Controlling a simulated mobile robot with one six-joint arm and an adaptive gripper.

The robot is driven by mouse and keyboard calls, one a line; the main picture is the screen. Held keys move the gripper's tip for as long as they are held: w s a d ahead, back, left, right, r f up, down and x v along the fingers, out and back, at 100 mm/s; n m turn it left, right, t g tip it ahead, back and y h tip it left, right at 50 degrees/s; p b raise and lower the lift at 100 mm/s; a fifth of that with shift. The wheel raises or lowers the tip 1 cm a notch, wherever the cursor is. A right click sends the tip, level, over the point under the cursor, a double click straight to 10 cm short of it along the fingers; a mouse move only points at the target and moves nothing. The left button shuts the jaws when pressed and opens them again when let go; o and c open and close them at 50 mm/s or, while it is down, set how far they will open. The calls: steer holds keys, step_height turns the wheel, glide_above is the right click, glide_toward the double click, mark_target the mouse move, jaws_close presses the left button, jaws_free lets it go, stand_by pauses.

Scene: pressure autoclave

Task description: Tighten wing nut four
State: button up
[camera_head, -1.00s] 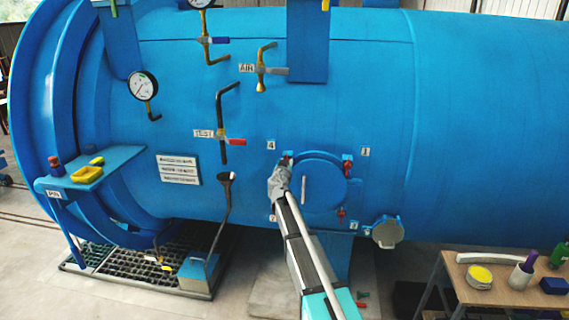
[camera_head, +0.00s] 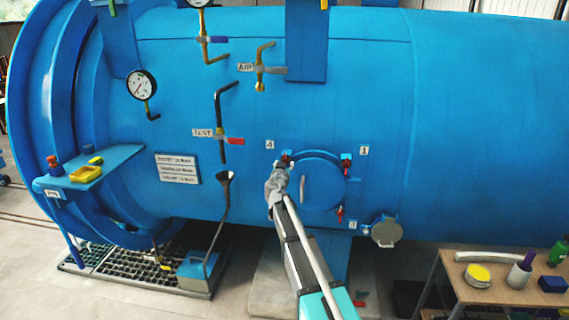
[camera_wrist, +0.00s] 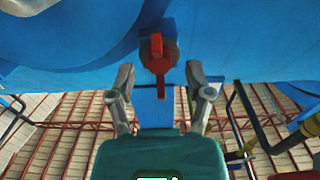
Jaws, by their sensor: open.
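The round blue hatch cover (camera_head: 320,188) is closed on the tank's side, with red wing nuts around its rim. Wing nut four (camera_head: 286,158) is at the hatch's upper left, beside the label 4 (camera_head: 269,144). In the wrist view a red wing nut (camera_wrist: 158,55) sits on a blue lug, one wing pointing down between the fingertips. My gripper (camera_wrist: 160,80) is open, with one finger on each side and visible gaps to the nut. In the head view my gripper (camera_head: 277,178) is just below wing nut four. The lower left nut is hidden behind my arm.
Wing nuts stand at the hatch's upper right (camera_head: 346,159) and lower right (camera_head: 340,213). A grey round cap (camera_head: 387,231) hangs at lower right. A funnel pipe (camera_head: 226,182) is left of my gripper. A wooden table (camera_head: 450,263) with objects stands at far right.

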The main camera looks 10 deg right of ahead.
steer(key=v, duration=0.9)
steer(key=shift+s, duration=0.25)
steer(key=s+d+f+m+g+h, duration=0.1)
steer(key=s+d+f+g, duration=0.4)
steer(key=s, duration=0.3)
steer(key=s+d+f+m+g+h, duration=0.1)
steer(key=s+d+f+g, duration=0.35)
steer(key=s+f, duration=0.2)
steer(key=s+a+f+n+g+y, duration=0.2)
steer(key=s, duration=0.4)
steer(key=s+a+f+n+g+y, duration=0.2)
steer(key=s+g+y, duration=0.1)
steer(key=s, duration=0.4)
steer(key=s+a+f+n+g+y, duration=0.1)
steer(key=s+a+f+g+y, duration=0.1)
steer(key=s, duration=0.4)
steer(key=shift+s+a+f+n+g+y, duration=0.3)
steer(key=shift+f+n+g, duration=0.1)
steer(key=shift+f, duration=0.1)
